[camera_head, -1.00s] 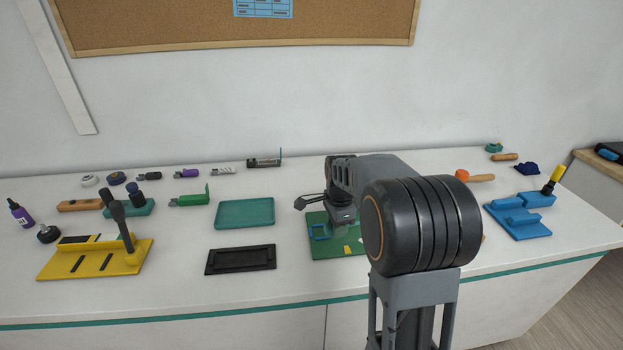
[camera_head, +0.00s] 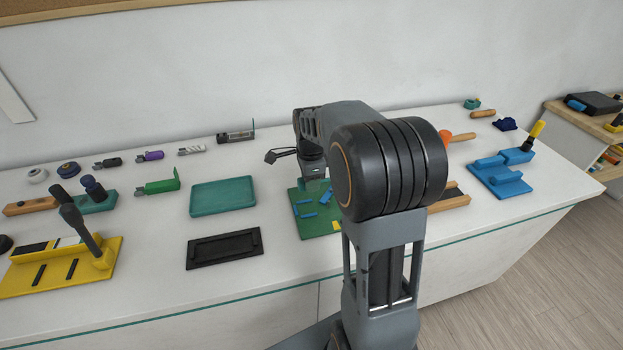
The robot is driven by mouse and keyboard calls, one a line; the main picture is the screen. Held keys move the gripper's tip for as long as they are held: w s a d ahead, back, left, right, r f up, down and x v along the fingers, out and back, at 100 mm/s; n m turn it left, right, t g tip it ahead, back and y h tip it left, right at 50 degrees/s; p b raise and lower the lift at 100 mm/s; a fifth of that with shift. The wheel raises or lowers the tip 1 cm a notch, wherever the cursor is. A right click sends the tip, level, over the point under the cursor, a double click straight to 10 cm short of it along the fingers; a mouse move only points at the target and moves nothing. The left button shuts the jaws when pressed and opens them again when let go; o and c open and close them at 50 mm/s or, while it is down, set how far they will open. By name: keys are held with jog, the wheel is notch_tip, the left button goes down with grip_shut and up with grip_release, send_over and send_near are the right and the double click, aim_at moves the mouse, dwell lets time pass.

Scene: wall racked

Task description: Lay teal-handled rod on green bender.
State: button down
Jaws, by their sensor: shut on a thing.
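My gripper (camera_head: 314,178) points down over a green board (camera_head: 318,228) in the middle of the bench. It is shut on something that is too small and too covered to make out. Blue pieces (camera_head: 309,215) show on the green board just below the gripper. The board's right side is hidden behind my arm. The board may be the green bender, but I cannot tell. I cannot pick out the teal-handled rod.
A teal tray (camera_head: 223,196) and a black tray (camera_head: 224,249) lie left of the board. A yellow fixture (camera_head: 60,268) with a dark lever stands at far left. A blue fixture (camera_head: 502,176) with a yellow handle stands right. Small tools line the back.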

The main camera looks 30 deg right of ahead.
aim_at(311, 208)
jog(key=shift+f+b, duration=2.75)
jog(key=shift+f, duration=1.15)
jog(key=shift+f+b, duration=0.4)
jog(key=shift+f, duration=0.25)
jog(key=c, duration=0.7)
grip_release()
jog(key=shift+r, duration=0.1)
notch_tip(311, 208, up, 14)
jog(key=shift+f, duration=0.15)
